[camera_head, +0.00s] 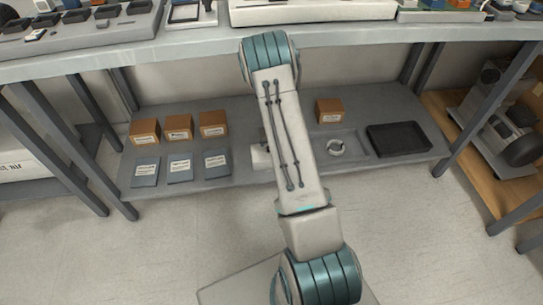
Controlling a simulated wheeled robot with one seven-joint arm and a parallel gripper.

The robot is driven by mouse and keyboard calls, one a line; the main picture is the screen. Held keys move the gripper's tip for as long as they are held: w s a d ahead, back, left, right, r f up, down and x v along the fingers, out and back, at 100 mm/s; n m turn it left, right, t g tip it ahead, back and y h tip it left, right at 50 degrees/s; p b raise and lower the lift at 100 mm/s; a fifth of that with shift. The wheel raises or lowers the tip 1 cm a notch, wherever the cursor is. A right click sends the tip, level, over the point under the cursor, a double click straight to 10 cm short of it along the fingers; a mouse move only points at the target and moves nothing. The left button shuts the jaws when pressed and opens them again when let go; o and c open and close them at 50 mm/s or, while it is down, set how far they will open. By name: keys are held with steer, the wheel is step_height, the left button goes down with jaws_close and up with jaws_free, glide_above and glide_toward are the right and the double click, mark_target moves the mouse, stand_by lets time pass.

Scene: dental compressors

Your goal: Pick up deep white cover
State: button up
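My arm crosses the middle of the camera_head view, from the bottom up to the bench edge. My gripper cannot be made out; the arm's end is hidden beyond the arm links. A wide, pale off-white tray-like piece (311,11) lies on the bench top at the top centre, cut by the picture's upper edge. It may be the deep white cover, but I cannot tell for sure. A small whitish shape (260,157) shows on the lower shelf just left of my arm, mostly hidden by it; I cannot tell what it is.
The grey bench (180,47) spans the top, with dark legs. A compressor-like machine (500,120) stands right. The front floor is clear.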

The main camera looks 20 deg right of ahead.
steer(key=b+x, duration=0.1)
steer(key=x, duration=0.6)
steer(key=shift+r, duration=0.1)
jaws_close()
steer(key=shift+r, duration=0.1)
